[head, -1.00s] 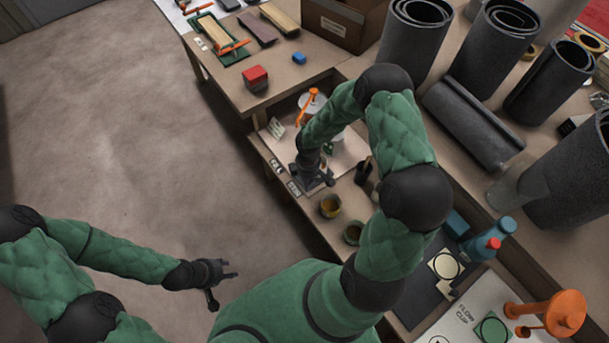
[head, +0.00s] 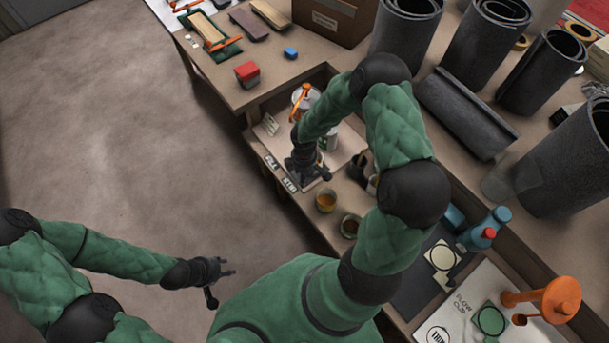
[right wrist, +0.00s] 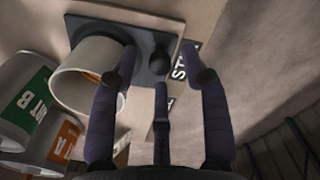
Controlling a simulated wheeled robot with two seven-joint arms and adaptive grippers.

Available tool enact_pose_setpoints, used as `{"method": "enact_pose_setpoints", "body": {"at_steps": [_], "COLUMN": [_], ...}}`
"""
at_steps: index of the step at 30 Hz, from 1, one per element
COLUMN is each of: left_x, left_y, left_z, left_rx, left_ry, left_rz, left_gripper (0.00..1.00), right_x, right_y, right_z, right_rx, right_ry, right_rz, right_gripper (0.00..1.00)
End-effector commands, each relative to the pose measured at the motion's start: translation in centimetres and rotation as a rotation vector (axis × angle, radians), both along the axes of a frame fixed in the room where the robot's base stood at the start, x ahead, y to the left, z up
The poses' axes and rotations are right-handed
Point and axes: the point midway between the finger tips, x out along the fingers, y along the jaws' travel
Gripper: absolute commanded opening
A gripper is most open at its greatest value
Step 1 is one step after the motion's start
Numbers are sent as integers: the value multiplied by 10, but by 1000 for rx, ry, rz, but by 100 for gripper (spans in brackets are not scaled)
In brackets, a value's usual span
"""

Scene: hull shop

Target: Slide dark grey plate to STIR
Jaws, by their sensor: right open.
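The dark grey plate (right wrist: 140,40) lies on the bench in the right wrist view. It has a round black knob (right wrist: 160,64) near one side and a pale cup (right wrist: 90,75) on it. The STIR label (right wrist: 180,72) shows partly, beside the plate's edge; in the head view the label (head: 289,184) is at the shelf's front edge. My right gripper (right wrist: 158,62) is open, its fingers spread around the knob with no clear contact. In the head view my right gripper (head: 305,172) hides much of the plate. My left gripper (head: 224,268) is open and empty, away from the bench.
The FILL label (head: 271,162) is left of STIR. Cans marked B (right wrist: 25,90) and A (right wrist: 55,140) stand close to the cup. Two small cups, one amber (head: 326,201), stand nearer me on the shelf. Large dark rolls (head: 405,40) fill the back right.

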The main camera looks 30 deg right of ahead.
Motion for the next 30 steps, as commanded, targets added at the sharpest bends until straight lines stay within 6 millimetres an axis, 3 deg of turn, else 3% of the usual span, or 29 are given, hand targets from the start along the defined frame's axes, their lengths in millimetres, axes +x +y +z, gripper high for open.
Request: {"method": "enact_pose_setpoints", "body": {"at_steps": [9,15,21,30], "left_x": [0,0,0,0], "left_y": [0,0,0,0], "left_z": [0,0,0,0], "left_rx": [0,0,0,0], "left_ry": [0,0,0,0], "left_rz": [0,0,0,0], "left_gripper": [40,40,40,40], "right_x": [0,0,-2,-2], "right_y": [-1,0,0,0], "right_z": [62,93,105,107], "right_rx": [-2,-1,0,0], "right_ry": [-2,1,4,4], "right_rz": [-1,-1,0,-1], "right_gripper": [46,46,46,46]}}
